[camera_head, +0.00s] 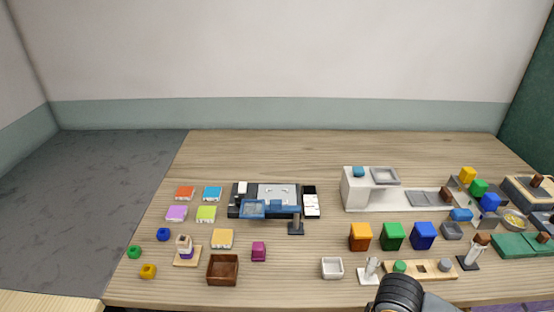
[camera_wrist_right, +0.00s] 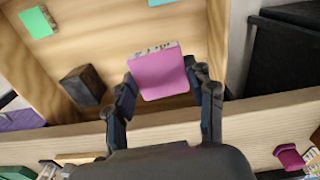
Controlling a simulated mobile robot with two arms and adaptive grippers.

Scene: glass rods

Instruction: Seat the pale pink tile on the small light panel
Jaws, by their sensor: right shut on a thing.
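In the right wrist view, my right gripper (camera_wrist_right: 163,88) is shut on a pink tile (camera_wrist_right: 160,75), with a finger at each side. The tile has a pale, patterned far edge. It is over an open wooden compartment (camera_wrist_right: 190,113); I cannot tell the gap beneath it. In the head view the tile and the right fingertips are out of sight. My left gripper is in neither view. I cannot tell for certain which thing is the small light panel; a small white piece (camera_head: 311,203) stands at the right of a dark station (camera_head: 235,208).
The compartment holds a green tile (camera_wrist_right: 37,22), a dark block (camera_wrist_right: 82,86) and a cyan piece (camera_wrist_right: 160,2). On the table are several colored tiles, including purple (camera_head: 176,213), a brown box (camera_head: 222,270), a white tray (camera_head: 332,268) and colored blocks (camera_head: 392,236). The table's back strip is clear.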

